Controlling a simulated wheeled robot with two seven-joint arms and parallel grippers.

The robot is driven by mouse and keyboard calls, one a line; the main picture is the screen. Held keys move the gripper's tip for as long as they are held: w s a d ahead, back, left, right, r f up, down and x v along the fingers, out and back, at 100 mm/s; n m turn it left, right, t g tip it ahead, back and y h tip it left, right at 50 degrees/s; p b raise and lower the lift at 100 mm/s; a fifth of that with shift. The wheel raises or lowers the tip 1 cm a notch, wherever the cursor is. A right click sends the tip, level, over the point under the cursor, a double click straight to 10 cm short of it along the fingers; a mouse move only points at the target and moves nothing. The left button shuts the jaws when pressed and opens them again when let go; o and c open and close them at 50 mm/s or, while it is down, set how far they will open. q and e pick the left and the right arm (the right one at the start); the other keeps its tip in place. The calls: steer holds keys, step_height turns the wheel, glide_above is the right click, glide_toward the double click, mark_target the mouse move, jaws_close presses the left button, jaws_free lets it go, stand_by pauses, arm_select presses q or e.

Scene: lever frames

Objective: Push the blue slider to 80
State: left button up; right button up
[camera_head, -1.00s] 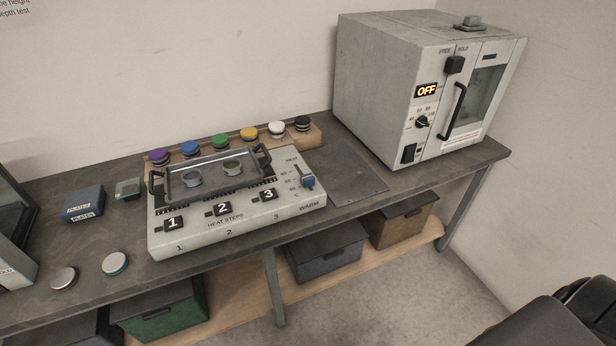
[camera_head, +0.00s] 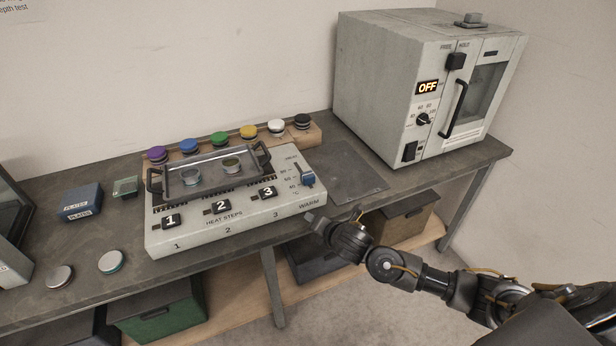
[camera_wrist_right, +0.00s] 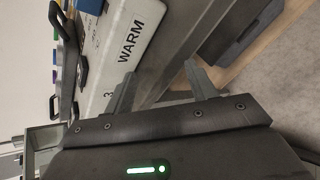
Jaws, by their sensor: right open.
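The blue slider (camera_head: 308,180) sits near the lower end of its slot on the right side of the grey heat-steps panel (camera_head: 195,237), close to the lowest scale mark, above the word WARM. The scale numbers are too small to read surely. My right gripper (camera_head: 316,220) is below and in front of the panel's right front corner, apart from the slider. In the right wrist view, my right gripper (camera_wrist_right: 160,92) is open and empty, with the panel's WARM corner (camera_wrist_right: 130,60) beyond its fingers. My left gripper is not in view.
A metal tray (camera_head: 212,176) with handles lies on the panel, left of the slider. Several coloured knobs stand behind it. A dark flat plate (camera_head: 352,178) lies to the right, before a grey oven (camera_head: 385,90) reading OFF. Free space lies in front of the bench.

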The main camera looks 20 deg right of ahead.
mark_target(309, 176)
steer(key=w+d+r+n+t, duration=0.2)
steer(key=w+r+n, duration=0.2)
steer(key=r+n, duration=0.6)
steer(key=shift+m, duration=0.4)
steer(key=x, duration=0.3)
steer(key=p+x, duration=0.1)
steer(key=x, duration=0.2)
steer(key=p+x, duration=0.1)
steer(key=x, duration=0.2)
steer(key=shift+w+r, duration=0.3)
steer(key=shift+r, duration=0.1)
steer(key=shift+w+f, duration=0.3)
steer(key=shift+w, duration=0.25)
steer(key=shift+c, duration=0.2)
